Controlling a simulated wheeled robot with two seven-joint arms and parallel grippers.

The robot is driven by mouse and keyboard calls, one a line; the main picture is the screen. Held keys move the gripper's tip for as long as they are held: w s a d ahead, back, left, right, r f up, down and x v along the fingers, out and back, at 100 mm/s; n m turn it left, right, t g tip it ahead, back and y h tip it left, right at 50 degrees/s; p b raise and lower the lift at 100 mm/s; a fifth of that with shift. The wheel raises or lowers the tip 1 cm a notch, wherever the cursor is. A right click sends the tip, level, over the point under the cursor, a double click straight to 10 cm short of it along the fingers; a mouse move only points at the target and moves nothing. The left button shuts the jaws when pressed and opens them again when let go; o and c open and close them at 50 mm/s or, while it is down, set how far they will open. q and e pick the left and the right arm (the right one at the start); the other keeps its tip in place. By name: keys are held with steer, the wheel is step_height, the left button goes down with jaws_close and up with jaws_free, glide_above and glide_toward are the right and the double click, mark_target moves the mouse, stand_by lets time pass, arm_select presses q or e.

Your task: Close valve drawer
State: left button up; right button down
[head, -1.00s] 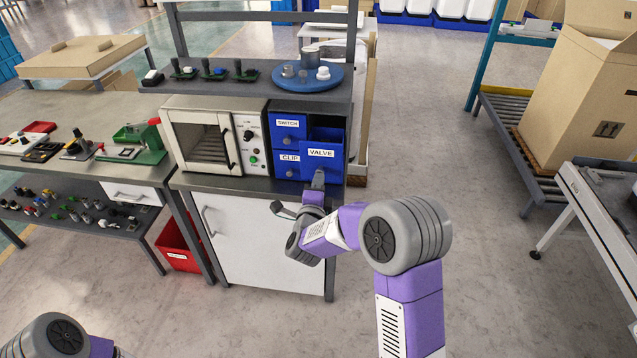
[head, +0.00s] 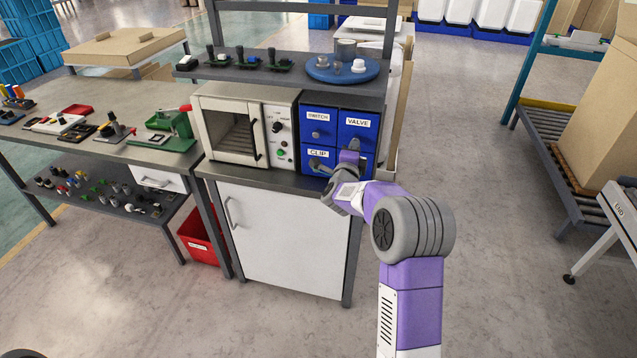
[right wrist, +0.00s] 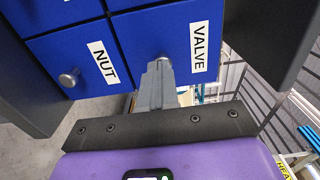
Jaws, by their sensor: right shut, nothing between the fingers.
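The blue valve drawer (head: 358,124) is the upper right of the blue drawers in the head view. Its front looks level with the switch drawer beside it. In the right wrist view the valve drawer's front (right wrist: 184,20) fills the upper middle, with its label at an angle. My right gripper (head: 348,157) is at the lower part of the valve drawer's front. Its grey fingers (right wrist: 158,68) are shut and empty, with tips at the drawer's knob; I cannot tell if they touch. My left gripper is not in view.
Beside it are the switch drawer (head: 318,128) and, below, the clip drawer (head: 317,168). The nut drawer (right wrist: 85,65) adjoins the valve drawer. A cream oven (head: 235,125) stands left. A shelf above carries a round blue tray (head: 340,75).

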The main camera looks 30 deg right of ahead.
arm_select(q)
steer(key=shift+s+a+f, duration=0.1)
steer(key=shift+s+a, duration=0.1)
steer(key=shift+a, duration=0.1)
arm_select(e)
steer(key=shift+w+d+r, duration=0.1)
steer(key=shift+d+r, duration=0.25)
steer(key=shift+d, duration=0.15)
